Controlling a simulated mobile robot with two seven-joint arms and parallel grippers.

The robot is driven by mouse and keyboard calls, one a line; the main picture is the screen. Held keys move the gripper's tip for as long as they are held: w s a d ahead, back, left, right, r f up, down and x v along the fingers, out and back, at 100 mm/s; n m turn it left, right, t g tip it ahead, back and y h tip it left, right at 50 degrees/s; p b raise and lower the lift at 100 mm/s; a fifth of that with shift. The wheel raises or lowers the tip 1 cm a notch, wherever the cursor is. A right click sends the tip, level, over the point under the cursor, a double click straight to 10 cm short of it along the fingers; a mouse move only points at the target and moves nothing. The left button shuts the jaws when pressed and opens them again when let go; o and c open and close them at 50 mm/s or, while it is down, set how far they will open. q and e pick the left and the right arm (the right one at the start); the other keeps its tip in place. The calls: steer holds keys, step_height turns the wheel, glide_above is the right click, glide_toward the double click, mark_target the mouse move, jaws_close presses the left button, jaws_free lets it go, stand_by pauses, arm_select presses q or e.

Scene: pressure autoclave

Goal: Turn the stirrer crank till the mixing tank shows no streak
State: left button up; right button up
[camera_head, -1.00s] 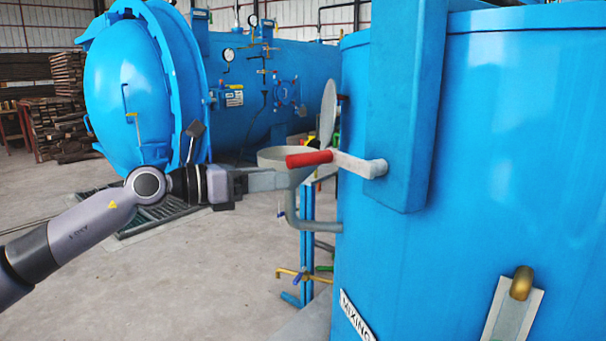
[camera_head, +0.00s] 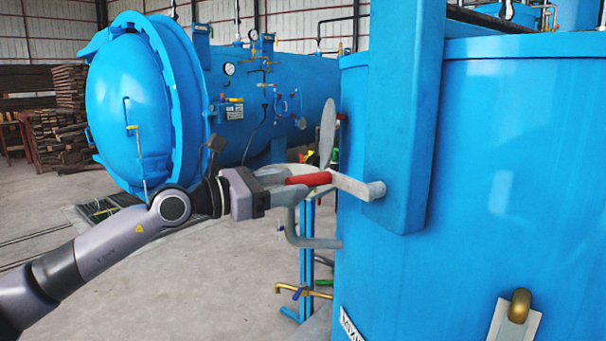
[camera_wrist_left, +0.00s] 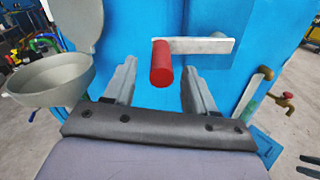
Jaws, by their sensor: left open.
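The stirrer crank is a grey arm (camera_head: 357,186) with a red handle (camera_head: 308,179), on the blue column of the mixing tank (camera_head: 470,180). The handle points left toward my left gripper (camera_head: 281,184). In the left wrist view the red handle (camera_wrist_left: 162,64) lies ahead between the two open fingers of my left gripper (camera_wrist_left: 157,75), with a gap on each side. The crank arm (camera_wrist_left: 205,45) runs to the right from it. The fingers appear not to touch the handle. A sight-glass strip (camera_head: 512,322) with a brass fitting is partly cut off at the bottom. My right gripper is out of view.
A grey funnel bowl with a raised lid (camera_head: 327,132) is close beside the handle; the bowl (camera_wrist_left: 50,80) is left of the fingers. The blue autoclave (camera_head: 135,100) stands behind. Brass valves (camera_head: 300,290) are below. Open floor lies at the left.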

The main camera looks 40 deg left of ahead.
arm_select(q)
steer(key=shift+p+x, duration=0.75)
steer(key=shift+x, duration=1.15)
steer(key=shift+d, duration=0.1)
jaws_close()
